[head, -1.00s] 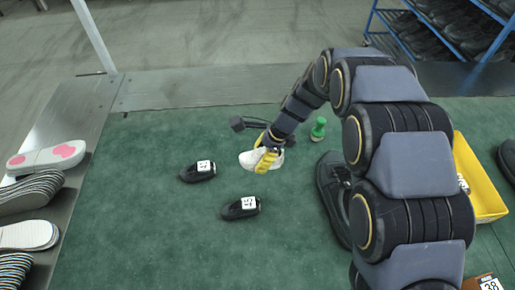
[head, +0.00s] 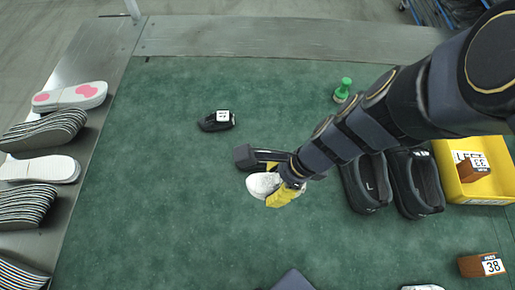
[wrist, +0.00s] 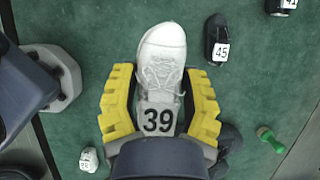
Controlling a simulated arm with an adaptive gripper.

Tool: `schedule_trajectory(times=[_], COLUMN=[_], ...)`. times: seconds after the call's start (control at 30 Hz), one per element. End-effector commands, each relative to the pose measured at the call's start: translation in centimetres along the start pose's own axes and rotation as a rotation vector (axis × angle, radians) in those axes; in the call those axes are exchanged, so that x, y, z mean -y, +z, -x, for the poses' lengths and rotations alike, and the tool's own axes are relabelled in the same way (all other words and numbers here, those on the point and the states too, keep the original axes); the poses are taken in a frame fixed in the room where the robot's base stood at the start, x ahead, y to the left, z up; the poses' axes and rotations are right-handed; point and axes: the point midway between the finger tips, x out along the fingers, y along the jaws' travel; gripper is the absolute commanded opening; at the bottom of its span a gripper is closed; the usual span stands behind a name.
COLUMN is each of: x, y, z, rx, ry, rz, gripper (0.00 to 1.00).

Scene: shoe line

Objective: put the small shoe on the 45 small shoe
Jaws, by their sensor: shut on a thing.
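My gripper (head: 284,191) has yellow fingers and is shut on a small white shoe (head: 262,184), held above the green mat. In the wrist view the white shoe (wrist: 163,50) carries a label reading 39 and lies between the yellow fingers (wrist: 160,85), toe pointing up the picture. The black small shoe labelled 45 (wrist: 215,40) lies on the mat, up and right of the held shoe and apart from it in that view. In the head view I cannot make it out, apparently hidden by my wrist. Another black small shoe (head: 217,121), labelled 41 in the wrist view (wrist: 282,6), lies farther back.
Large black shoes (head: 368,186) and a yellow bin (head: 490,184) are on the right. A brown box labelled 38 (head: 481,265) is at front right. Soles are stacked on the left. The mat's left part (head: 140,200) is clear.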

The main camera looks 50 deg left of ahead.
Motion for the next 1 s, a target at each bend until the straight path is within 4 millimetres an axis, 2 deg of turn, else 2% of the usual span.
schedule_trajectory(times=[0.07, 0.17, 0.53, 0.7, 0.83, 1.0], x=[-0.1, 0.9, 8.2, 10.3, 11.5, 12.4], y=[0.1, 0.3, 1.0, 0.7, 0.4, 0.3], z=[-0.1, -0.8, -4.8, -7.5, -9.2, -10.1], rx=[0.000, 0.000, -0.001, 0.001, 0.000, 0.000], ry=[0.000, 0.003, 0.003, 0.001, 0.003, 0.000], rz=[0.003, 0.005, 0.005, 0.003, 0.003, 0.003], gripper=[0.15, 0.15, 0.15, 0.15, 0.15, 0.15])
